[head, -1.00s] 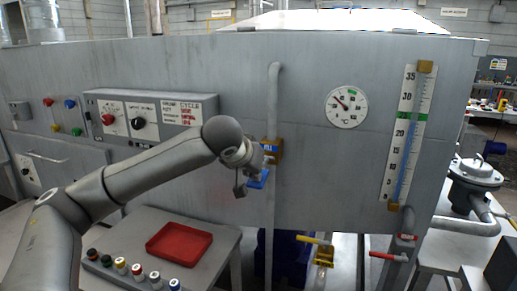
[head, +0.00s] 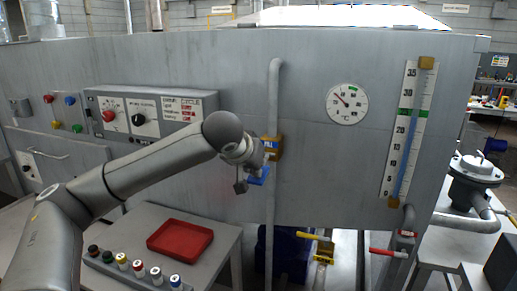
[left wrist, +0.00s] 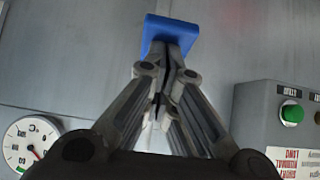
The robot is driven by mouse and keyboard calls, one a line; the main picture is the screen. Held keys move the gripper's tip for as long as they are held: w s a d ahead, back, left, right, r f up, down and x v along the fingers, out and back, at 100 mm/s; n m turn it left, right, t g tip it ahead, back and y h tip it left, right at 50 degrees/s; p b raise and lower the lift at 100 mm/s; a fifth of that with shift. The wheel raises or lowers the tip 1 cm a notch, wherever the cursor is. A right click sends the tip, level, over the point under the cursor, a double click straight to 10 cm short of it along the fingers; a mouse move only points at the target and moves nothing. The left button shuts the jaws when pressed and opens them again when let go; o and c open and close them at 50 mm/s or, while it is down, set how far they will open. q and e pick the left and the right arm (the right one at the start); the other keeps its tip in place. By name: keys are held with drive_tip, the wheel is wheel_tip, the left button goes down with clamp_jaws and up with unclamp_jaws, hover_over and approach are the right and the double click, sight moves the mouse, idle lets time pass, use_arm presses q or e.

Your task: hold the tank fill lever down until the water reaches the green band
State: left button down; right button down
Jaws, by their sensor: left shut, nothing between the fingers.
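The blue fill lever (head: 258,178) sticks out from a brass valve body (head: 275,147) on the vertical pipe at the tank front. My left gripper (head: 256,162) is shut and empty, with its fingertips at the lever. In the left wrist view, the shut fingers (left wrist: 167,55) overlap the edge of the blue lever (left wrist: 172,27); actual contact is hard to tell. The level gauge (head: 393,165) on the right has a blue water column with its top close to the green band (head: 405,113). Whether it is inside the band is too small to tell. My right gripper is out of view.
A control panel (head: 150,112) with knobs is left of the lever. Below are a red tray (head: 180,239) and several capped bottles on a table. A round dial (head: 346,104) is on the tank. Yellow- and red-handled valves (head: 387,253) sit low on the right.

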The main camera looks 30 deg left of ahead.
use_arm(q)
drive_tip(key=r+p, duration=0.1)
drive_tip(key=r, duration=0.1)
drive_tip(key=s+r+p, duration=0.1)
drive_tip(key=r+p, duration=0.1)
drive_tip(key=shift+d+r, duration=0.15)
drive_tip(key=shift+r, duration=0.1)
drive_tip(key=s+d+r+b, duration=0.2)
drive_tip(key=s+r, duration=0.2)
drive_tip(key=s, duration=0.4)
drive_tip(key=shift+s+b, duration=0.3)
drive_tip(key=shift+s, duration=0.05)
